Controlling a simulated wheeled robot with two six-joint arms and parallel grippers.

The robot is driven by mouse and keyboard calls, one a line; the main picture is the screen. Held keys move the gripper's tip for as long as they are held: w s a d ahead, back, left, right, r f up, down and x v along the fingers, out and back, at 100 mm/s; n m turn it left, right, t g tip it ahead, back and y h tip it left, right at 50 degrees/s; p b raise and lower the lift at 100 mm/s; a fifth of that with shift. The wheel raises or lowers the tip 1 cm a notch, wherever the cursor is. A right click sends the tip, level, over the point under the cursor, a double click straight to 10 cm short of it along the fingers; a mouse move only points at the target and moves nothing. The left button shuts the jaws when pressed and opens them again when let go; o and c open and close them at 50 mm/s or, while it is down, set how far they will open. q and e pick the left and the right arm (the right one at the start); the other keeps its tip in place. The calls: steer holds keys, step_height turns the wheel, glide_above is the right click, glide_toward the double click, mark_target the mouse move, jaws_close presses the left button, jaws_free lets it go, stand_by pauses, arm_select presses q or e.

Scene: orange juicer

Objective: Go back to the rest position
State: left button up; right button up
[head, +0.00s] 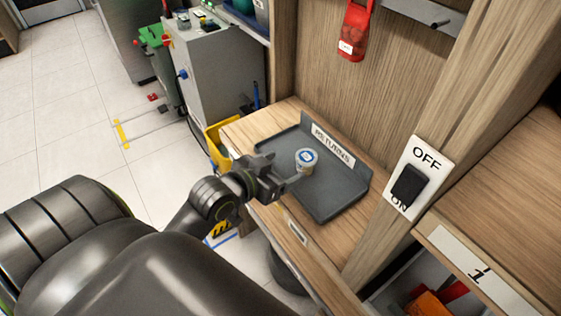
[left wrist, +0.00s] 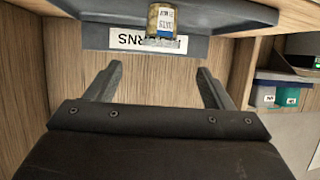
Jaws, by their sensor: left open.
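My left gripper (head: 284,176) is open and empty at the front left of the grey returns tray (head: 328,203). A small jar with a blue and white lid (head: 306,157) stands in the tray, just beyond the fingertips. In the left wrist view my left gripper (left wrist: 158,82) shows two spread fingers with nothing between them. The jar (left wrist: 161,20) appears upside down there, apart from the fingers, by the RETURNS label (left wrist: 125,40). My right gripper is not in view.
The tray sits on a wooden shelf (head: 256,130) with a wood panel behind. An OFF/ON switch (head: 409,185) is on the post at right. A red pouch (head: 354,32) hangs above. A yellow bin (head: 216,150) and a grey cabinet (head: 222,75) stand left. Open tiled floor (head: 65,110) lies further left.

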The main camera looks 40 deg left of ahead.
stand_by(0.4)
arm_select(q)
steer(key=s+a+f+n+g+y, duration=0.1)
steer(key=s+a+f+g+y, duration=0.1)
steer(key=s+f+g, duration=0.55)
steer(key=s+a+f+n+g+y, duration=0.15)
steer(key=s+f, duration=0.25)
steer(key=s, duration=0.7)
step_height(320, 180, down, 25)
steer(key=s+a+g, duration=0.1)
steer(key=g, duration=0.1)
steer(key=s+d+f+g, duration=0.1)
steer(key=s+f, duration=1.4)
steer(key=f, duration=0.1)
steer(key=shift+s+h, duration=0.15)
steer(key=shift+h, duration=0.2)
